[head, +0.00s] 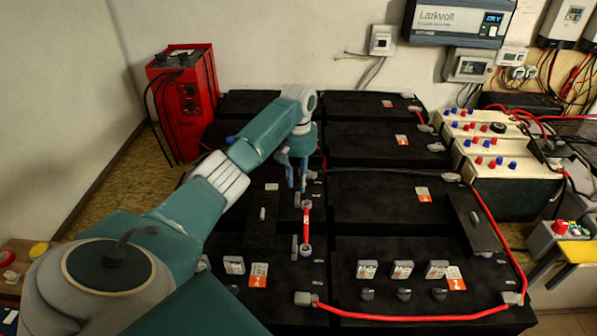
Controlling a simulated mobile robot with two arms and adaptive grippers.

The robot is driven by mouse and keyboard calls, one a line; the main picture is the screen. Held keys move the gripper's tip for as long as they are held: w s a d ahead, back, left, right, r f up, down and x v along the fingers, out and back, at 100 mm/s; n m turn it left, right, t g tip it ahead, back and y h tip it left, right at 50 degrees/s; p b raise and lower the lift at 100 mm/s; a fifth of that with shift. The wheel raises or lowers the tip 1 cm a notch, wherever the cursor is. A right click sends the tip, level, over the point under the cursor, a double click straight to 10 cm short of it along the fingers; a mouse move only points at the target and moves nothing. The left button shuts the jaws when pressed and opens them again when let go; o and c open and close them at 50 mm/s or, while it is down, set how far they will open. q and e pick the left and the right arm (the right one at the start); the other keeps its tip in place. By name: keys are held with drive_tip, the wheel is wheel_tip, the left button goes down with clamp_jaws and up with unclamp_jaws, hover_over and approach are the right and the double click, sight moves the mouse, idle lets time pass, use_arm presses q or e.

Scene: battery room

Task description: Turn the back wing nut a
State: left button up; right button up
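My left gripper (297,186) points down over the middle of the black battery bank. Its two fingers are apart, with a narrow gap between the tips and nothing clearly held. Just below the fingertips is the back end of a short red link (306,225). A small grey piece, seemingly the back wing nut (297,201), stands there; whether the fingers touch it I cannot tell. The link's front end has a grey-blue fitting (305,250) with another upright grey piece (294,246) beside it. My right gripper is not in view.
Black batteries (375,207) fill the middle. A red cable (420,317) runs along their front and right. Several small grey-white boxes (402,269) stand in front. A red charger (185,100) is back left; cream units (500,160) are at right.

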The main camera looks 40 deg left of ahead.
sight(298, 200)
use_arm(q)
wheel_tip(298, 200, down, 7)
drive_tip(key=shift+f, duration=0.2)
clamp_jaws()
